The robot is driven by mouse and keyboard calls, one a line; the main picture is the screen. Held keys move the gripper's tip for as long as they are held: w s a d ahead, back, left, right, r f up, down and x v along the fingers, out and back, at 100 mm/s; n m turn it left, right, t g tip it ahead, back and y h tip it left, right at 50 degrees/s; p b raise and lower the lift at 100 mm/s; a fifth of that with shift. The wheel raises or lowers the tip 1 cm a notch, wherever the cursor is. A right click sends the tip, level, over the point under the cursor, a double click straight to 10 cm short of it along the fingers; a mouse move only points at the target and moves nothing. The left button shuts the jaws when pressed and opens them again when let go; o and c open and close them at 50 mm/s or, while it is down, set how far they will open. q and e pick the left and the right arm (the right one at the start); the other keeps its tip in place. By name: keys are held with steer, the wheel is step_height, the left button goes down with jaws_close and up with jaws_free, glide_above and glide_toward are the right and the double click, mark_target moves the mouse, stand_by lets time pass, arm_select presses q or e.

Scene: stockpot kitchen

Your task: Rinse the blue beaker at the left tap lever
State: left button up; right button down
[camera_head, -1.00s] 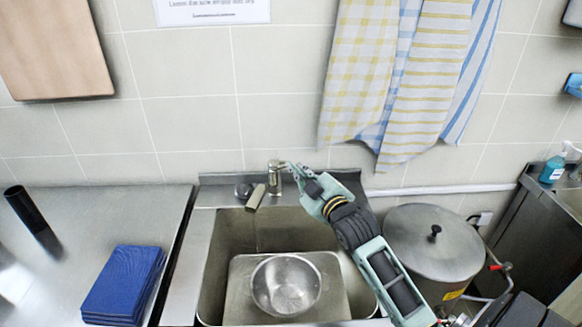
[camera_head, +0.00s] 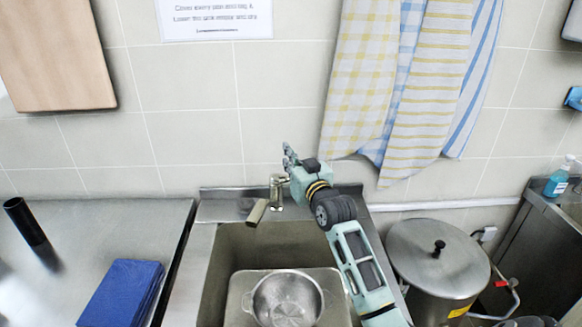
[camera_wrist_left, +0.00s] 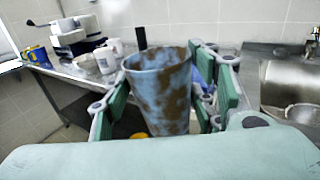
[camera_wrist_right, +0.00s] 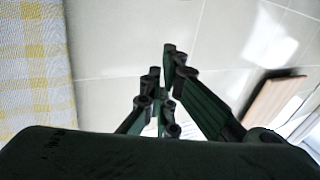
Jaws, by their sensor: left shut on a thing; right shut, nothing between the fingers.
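The blue beaker (camera_wrist_left: 162,90), with brown stains over its side, is upright in the left wrist view. My left gripper (camera_wrist_left: 165,100) is shut around it; the left arm is outside the head view. The tap (camera_head: 277,190) stands at the back of the sink, its spout (camera_head: 257,212) slanting down over the basin. My right gripper (camera_head: 291,158) is shut and empty, just above and right of the tap top, fingers pointing up. It also shows in the right wrist view (camera_wrist_right: 165,92) against the wall. I cannot clearly make out the tap lever.
A metal pot (camera_head: 287,300) sits in the sink (camera_head: 225,265). A lidded stockpot (camera_head: 438,260) stands right of the sink. Cloths (camera_head: 400,90) hang on the wall behind my right arm. A blue stack (camera_head: 122,293) and a dark cylinder (camera_head: 25,220) are on the left counter.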

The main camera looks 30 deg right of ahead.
steer(key=f, duration=0.2)
steer(key=f+p, duration=0.1)
steer(key=shift+s+f, duration=0.35)
steer(key=shift+f, duration=0.05)
steer(key=shift+w, duration=0.1)
steer(key=shift+s+a+f, duration=0.1)
steer(key=shift+s+f, duration=0.5)
steer(key=shift+f, duration=0.05)
